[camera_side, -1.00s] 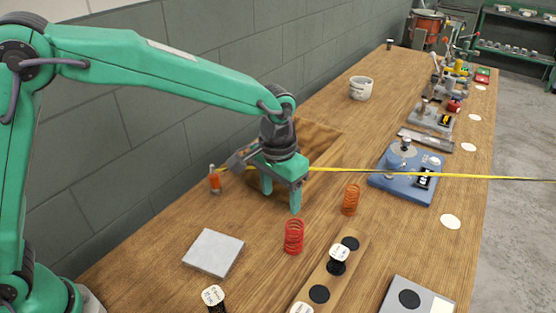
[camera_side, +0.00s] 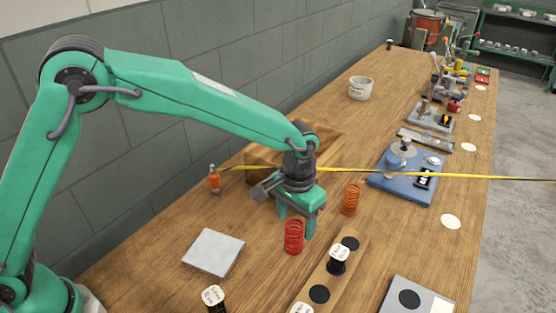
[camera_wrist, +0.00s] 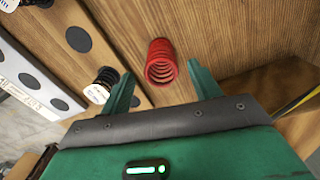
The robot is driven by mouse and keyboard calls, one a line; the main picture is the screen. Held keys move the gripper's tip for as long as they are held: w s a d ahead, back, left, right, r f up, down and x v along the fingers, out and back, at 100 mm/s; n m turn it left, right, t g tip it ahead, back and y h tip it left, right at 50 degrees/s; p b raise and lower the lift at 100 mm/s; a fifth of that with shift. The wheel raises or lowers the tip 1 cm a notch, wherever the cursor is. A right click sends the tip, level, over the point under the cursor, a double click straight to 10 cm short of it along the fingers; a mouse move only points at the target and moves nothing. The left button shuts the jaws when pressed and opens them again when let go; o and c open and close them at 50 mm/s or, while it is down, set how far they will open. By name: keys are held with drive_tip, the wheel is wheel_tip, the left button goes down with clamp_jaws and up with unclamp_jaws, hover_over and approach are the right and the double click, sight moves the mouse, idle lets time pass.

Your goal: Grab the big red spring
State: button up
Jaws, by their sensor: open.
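The big red spring (camera_side: 293,237) stands upright on the wooden table in the side view, just in front of my gripper (camera_side: 296,225).
An orange spring (camera_side: 351,199) stands to the right of my gripper. A grey plate (camera_side: 213,252) lies at left. A yellow strap (camera_side: 420,174) crosses the view. A blue-based device (camera_side: 405,190) stands farther right.

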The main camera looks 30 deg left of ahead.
sight(295, 229)
drive_tip(key=shift+a+f, duration=0.15)
drive_tip(key=shift+f, duration=2.45)
drive_tip(key=c, duration=1.1)
drive_tip(key=shift+c, duration=0.2)
drive_tip(key=shift+r, duration=0.2)
drive_tip(key=shift+r, duration=0.6)
drive_tip(key=r, duration=0.3)
drive_tip(key=shift+s+d+r, duration=0.1)
drive_tip(key=shift+s+d, duration=0.2)
drive_tip(key=s+d+r, duration=0.5)
drive_tip(key=s+r, duration=0.1)
drive_tip(key=s, duration=0.3)
drive_tip(key=shift+s+r, duration=0.15)
drive_tip(key=shift+s, duration=0.15)
